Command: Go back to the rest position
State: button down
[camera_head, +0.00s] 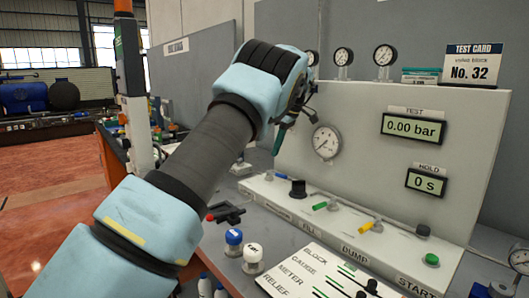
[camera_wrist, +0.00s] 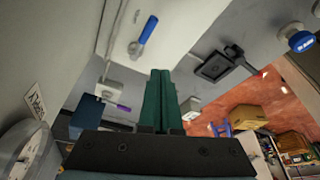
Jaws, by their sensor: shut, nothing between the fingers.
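My gripper (camera_head: 279,140) is raised in front of the upright test panel (camera_head: 348,98), left of the round gauge (camera_head: 326,142). My arm crosses the picture from the lower left up to it and hides part of the bench. In the wrist view my gripper's green fingers (camera_wrist: 160,74) lie together with nothing between them. A blue-handled valve (camera_wrist: 144,36) shows beyond the fingertips, apart from them as far as I can tell. A gauge face (camera_wrist: 22,158) shows at the lower left of the wrist view.
The panel's displays (camera_head: 411,128) read 0.00 bar and 0 s. Several valves, including green (camera_head: 320,206) and yellow (camera_head: 366,227) handles, line the ledge. Blue (camera_head: 234,237) and white (camera_head: 252,254) knobs stand on the bench. Open red floor (camera_head: 50,190) lies left.

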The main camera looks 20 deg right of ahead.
jog(key=s+a+f+m+g+h, duration=0.1)
jog(key=a+f+m, duration=0.1)
jog(key=a, duration=1)
jog(key=s+a+f+m+h, duration=0.1)
jog(key=s+a+f+m, duration=0.1)
jog(key=a, duration=0.9)
jog(key=s+a+f+m, duration=0.3)
jog(key=s+a, duration=0.4)
jog(key=s, duration=0.4)
jog(key=s+a+f+m, duration=0.3)
jog(key=s+a, duration=0.5)
jog(key=s, duration=0.3)
jog(key=shift+s+f+h, duration=0.2)
jog(key=shift+s+h, duration=0.2)
